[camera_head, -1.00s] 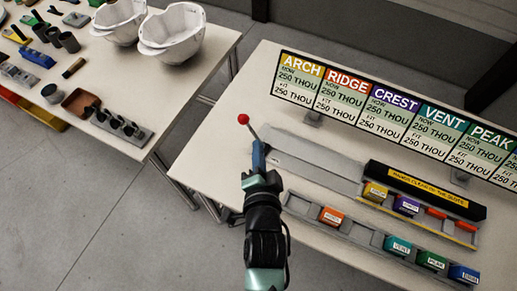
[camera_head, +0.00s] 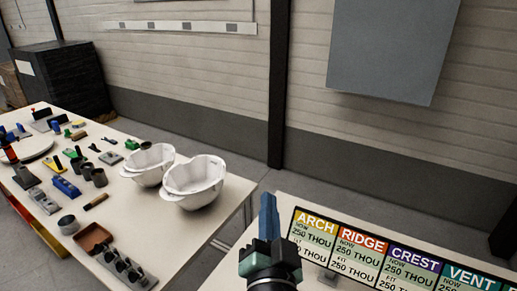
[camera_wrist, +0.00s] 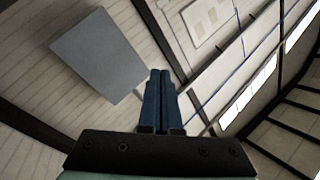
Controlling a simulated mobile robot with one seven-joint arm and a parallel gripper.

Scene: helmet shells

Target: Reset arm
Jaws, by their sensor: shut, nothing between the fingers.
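My gripper (camera_head: 269,216) points upward in the head view, beside the left end of the label board. Its blue fingers are together with nothing between them. In the wrist view the closed fingers (camera_wrist: 160,100) point toward the upper wall and ceiling, and nothing touches them. The lever with the red ball and the coloured blocks are out of view now.
Two white helmet shells (camera_head: 194,182) sit on the left table (camera_head: 190,235) among several tools and cups. A label board (camera_head: 368,253) stands on the right table. A grey panel (camera_head: 392,50) hangs on the wall. There is open space above both tables.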

